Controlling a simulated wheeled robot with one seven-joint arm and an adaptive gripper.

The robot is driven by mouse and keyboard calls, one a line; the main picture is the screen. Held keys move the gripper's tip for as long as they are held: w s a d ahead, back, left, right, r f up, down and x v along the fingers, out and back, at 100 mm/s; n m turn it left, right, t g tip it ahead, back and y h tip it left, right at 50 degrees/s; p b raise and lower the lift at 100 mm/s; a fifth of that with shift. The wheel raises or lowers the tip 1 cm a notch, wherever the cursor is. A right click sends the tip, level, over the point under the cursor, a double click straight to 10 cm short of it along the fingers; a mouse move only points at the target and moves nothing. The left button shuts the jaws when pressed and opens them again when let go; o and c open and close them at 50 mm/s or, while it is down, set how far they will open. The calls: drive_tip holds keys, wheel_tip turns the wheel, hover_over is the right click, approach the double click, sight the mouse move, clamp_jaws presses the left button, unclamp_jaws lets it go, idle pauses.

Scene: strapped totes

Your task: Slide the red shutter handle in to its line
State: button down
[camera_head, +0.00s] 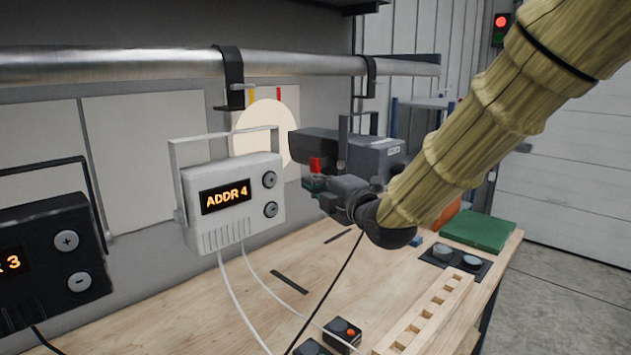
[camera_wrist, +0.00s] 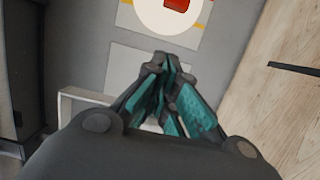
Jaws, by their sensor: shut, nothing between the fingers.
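The red shutter handle (camera_head: 316,164) shows at the front end of a dark grey housing (camera_head: 375,155), just above my gripper (camera_head: 314,184) in the head view. In the wrist view a red piece (camera_wrist: 177,4) is cut by the top edge, in front of a pale round disc (camera_wrist: 160,24). Short red and yellow lines (camera_wrist: 205,26) lie beside the disc. My gripper (camera_wrist: 165,62) is shut with nothing between its teal-padded fingers. In the wrist view its tips are apart from the red piece. I cannot tell the depth gap.
A white ADDR 4 box (camera_head: 232,226) hangs left of my gripper, with a dark box (camera_head: 50,260) further left. A metal pipe (camera_head: 150,66) runs above. The wooden bench (camera_head: 200,325) below holds a slotted wooden block (camera_head: 425,315), a button box (camera_head: 343,334) and a green case (camera_head: 478,232).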

sight(318, 166)
drive_tip(key=w+a+p, duration=0.1)
drive_tip(key=w+p, duration=0.4)
drive_tip(key=w, duration=0.5)
drive_tip(key=shift+w+a, duration=0.25)
drive_tip(key=shift+a, duration=0.15)
drive_tip(key=shift+d+f, duration=0.15)
drive_tip(key=shift+d, duration=0.05)
drive_tip(key=shift+w+d+b, duration=0.75)
drive_tip(key=shift+w+d, duration=0.55)
drive_tip(key=shift+a, duration=0.1)
